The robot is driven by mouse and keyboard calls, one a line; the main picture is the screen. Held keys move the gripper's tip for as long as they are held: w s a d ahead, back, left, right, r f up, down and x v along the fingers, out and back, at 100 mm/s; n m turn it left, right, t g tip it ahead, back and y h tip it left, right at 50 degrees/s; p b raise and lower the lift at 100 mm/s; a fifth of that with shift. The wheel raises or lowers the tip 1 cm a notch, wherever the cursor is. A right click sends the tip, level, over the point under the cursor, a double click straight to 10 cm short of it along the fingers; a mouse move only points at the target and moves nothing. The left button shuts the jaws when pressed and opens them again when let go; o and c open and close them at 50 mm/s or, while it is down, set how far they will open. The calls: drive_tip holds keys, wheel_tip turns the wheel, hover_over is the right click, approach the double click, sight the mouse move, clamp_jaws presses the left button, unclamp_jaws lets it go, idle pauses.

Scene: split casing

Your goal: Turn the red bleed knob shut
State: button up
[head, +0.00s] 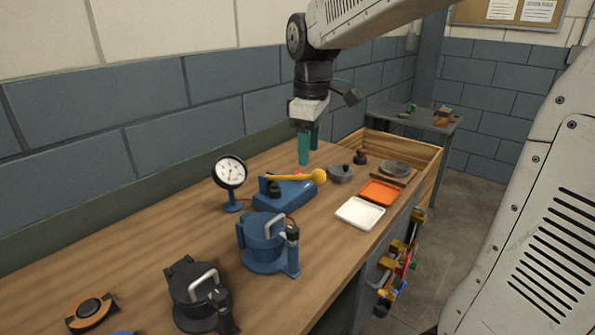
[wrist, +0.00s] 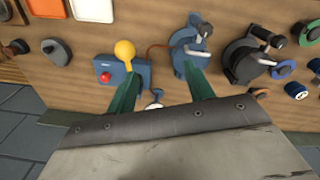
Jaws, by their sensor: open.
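The red bleed knob (wrist: 105,77) sits on a blue pump block (wrist: 133,74) with a yellow ball-ended lever (wrist: 125,52). In the head view only a small bit of red (head: 298,173) shows behind the yellow lever (head: 318,177); the rest is hidden. My gripper (head: 308,152) points down with green fingers, above and behind the blue pump block (head: 290,195). In the wrist view my gripper (wrist: 163,84) is open and empty. Its left finger overlaps the pump block in the picture, with the red knob to the left. I see no contact with the knob.
A dial gauge (head: 230,172) stands left of the pump. A blue clamp casing (head: 262,243) and a dark one (head: 198,293) are nearer the front. White (head: 360,213) and orange (head: 380,193) trays lie right. The wall runs behind the bench.

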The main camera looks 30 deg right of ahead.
drive_tip(key=w+d+f+n, duration=0.2)
drive_tip(key=w, duration=0.5)
drive_tip(key=w+d+f+n, duration=0.3)
drive_tip(key=w, duration=0.3)
drive_tip(key=n, duration=0.4)
hover_over(299, 173)
drive_tip(key=shift+g, duration=0.3)
wheel_tip(299, 173, down, 7)
drive_tip(key=shift+a+r, duration=0.1)
drive_tip(key=shift+w+f, duration=0.1)
drive_tip(key=shift+f, duration=0.35)
wheel_tip(299, 173, down, 7)
drive_tip(key=shift+f, duration=0.1)
drive_tip(key=c, duration=1)
